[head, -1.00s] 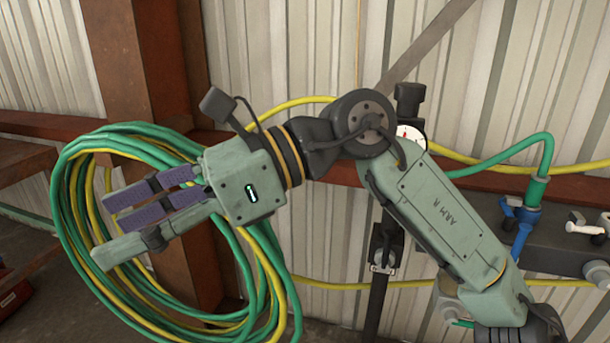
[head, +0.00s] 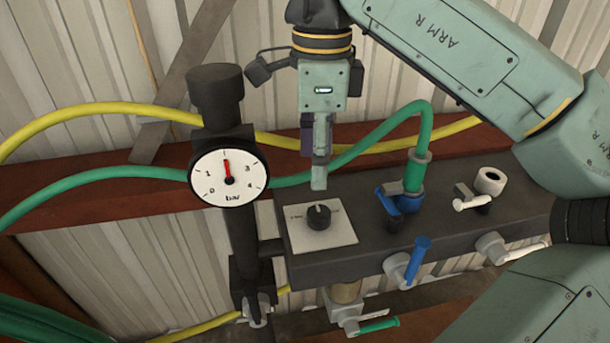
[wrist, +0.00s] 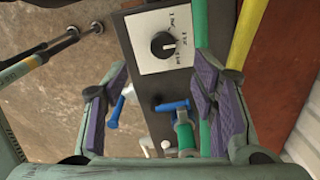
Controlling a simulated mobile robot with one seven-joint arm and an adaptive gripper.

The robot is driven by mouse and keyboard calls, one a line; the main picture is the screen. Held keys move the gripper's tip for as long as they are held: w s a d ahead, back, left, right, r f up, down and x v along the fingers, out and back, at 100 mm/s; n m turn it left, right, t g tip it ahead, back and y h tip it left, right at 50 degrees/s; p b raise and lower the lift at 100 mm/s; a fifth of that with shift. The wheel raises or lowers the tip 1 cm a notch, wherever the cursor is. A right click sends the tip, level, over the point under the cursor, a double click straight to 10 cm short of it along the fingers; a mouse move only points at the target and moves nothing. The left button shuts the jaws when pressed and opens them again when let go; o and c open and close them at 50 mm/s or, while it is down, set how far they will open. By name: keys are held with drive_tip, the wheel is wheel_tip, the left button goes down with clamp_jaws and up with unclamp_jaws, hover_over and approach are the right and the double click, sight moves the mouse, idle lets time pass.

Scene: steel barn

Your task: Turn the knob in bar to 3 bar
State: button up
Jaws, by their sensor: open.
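The black round knob (head: 319,217) sits on a white plate (head: 342,235) on top of a dark manifold block. The knob (wrist: 163,44) and plate also show at the top of the wrist view; the knob's pale mark points right there, toward small lettering I cannot read surely. A round gauge (head: 212,185) marked in bar stands left of the plate; its red needle points straight up, between 1 and 3. My gripper (head: 319,183) points down just above and behind the knob, apart from it. In the wrist view its fingers (wrist: 160,75) are spread wide and empty.
Right of the plate on the manifold (head: 372,205) are a blue valve with a green hose (head: 412,175) and a white-handled valve (head: 472,200). A blue lever (head: 415,262) projects from the front. A yellow hose (head: 100,108) runs behind along the rusty beam.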

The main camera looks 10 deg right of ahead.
sight(317, 212)
drive_tip(key=f, duration=0.5)
drive_tip(key=f+p, duration=0.1)
drive_tip(key=f, duration=0.4)
drive_tip(key=shift+w+d+f, duration=0.15)
drive_tip(key=shift+w+f, duration=0.05)
drive_tip(key=shift+f, duration=0.1)
drive_tip(key=shift+c, duration=0.5)
drive_tip(key=c, duration=1.1)
